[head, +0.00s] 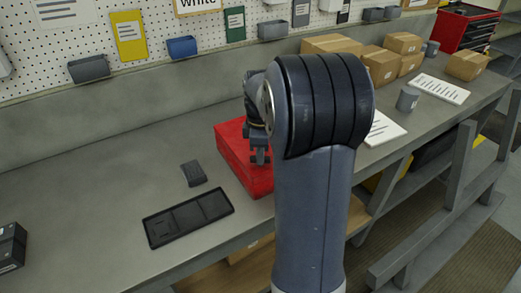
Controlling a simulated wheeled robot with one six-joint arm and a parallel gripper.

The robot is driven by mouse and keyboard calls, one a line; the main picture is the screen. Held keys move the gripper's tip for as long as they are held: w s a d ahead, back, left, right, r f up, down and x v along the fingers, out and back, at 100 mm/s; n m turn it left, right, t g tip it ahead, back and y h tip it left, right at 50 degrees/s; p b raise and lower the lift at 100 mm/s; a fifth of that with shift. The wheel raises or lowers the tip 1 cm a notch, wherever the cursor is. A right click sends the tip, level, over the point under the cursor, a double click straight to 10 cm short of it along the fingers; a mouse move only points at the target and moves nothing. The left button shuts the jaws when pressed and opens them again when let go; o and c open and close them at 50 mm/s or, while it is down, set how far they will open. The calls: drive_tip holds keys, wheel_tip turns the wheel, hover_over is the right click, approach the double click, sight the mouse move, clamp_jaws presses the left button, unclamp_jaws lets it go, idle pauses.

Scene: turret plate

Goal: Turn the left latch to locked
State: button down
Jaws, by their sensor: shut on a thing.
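A red block-like fixture (233,150) stands on the grey bench, partly hidden behind my arm. My gripper (260,157) points down at its top, near the right side of the part that shows. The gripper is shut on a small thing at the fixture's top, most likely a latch. The fingers and my arm hide that thing, so I cannot tell which latch it is or how it is turned. No other latch can be made out in the head view.
A black shallow tray (161,229) and a small dark block (194,173) lie left of the fixture. A black box (10,247) stands at the far left. Cardboard boxes (382,66), a grey mug (408,98) and white sheets (441,88) are at right. The bench's left part is mostly clear.

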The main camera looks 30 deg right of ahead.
drive_tip(key=n+p, duration=0.1)
drive_tip(key=n, duration=0.6)
idle(0.6)
drive_tip(key=c, duration=1.4)
unclamp_jaws()
wheel_tip(320, 180, up, 11)
drive_tip(key=shift+b, duration=0.5)
